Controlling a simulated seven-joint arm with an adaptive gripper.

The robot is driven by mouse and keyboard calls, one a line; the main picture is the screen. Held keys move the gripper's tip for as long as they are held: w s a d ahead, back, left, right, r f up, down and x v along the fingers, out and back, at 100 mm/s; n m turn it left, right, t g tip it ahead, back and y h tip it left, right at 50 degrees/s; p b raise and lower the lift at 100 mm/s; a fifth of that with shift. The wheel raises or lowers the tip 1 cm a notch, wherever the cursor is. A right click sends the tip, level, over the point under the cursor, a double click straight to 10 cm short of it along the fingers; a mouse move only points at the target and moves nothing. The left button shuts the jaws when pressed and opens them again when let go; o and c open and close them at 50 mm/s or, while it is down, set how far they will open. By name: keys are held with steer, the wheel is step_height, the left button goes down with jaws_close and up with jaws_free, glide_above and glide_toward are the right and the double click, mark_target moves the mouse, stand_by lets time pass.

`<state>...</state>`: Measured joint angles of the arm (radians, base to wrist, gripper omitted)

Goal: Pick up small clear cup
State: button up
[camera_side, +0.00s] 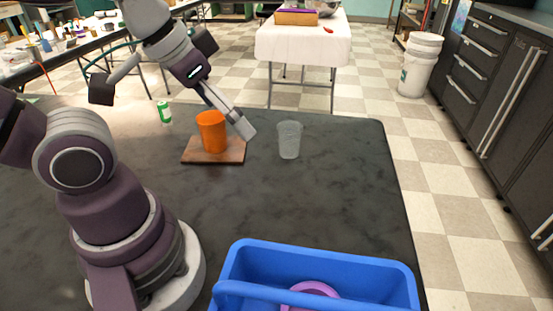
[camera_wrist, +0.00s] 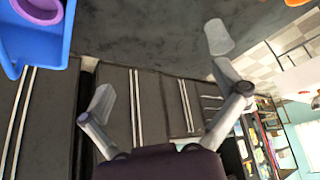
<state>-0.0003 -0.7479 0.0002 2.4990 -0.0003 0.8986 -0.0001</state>
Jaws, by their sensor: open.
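The small clear cup (camera_side: 289,140) stands upright on the dark table, to the right of the wooden board in the side view. A translucent grey cup shape also shows at the upper right of the wrist view (camera_wrist: 218,37), just beyond the right finger's tip. My gripper (camera_side: 172,107) is spread wide and empty above the table. In the side view its right finger reaches down between the orange cup and the clear cup. In the wrist view my gripper (camera_wrist: 163,79) has nothing between its fingers. The cup is outside the fingers, and a touch cannot be judged.
An orange cup (camera_side: 211,131) stands on a wooden board (camera_side: 199,158) close to the right finger. A green-and-white can (camera_side: 165,112) stands farther back. A blue caddy (camera_side: 390,274) with a purple item (camera_side: 314,288) inside is at the front. The table is clear right of the clear cup.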

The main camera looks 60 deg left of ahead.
steer(key=w+a+f+n+y, duration=0.1)
steer(key=w+a+f+n, duration=0.15)
steer(key=w, duration=0.25)
steer(key=w+a+f+n, duration=0.1)
steer(key=w+a, duration=0.2)
steer(key=w, duration=0.2)
steer(key=n+y, duration=0.1)
glide_toward(290, 130)
step_height(290, 130, down, 2)
steer(key=d, duration=0.2)
steer(key=x, duration=0.6)
steer(key=shift+w+a, duration=0.15)
steer(key=shift+a, duration=0.25)
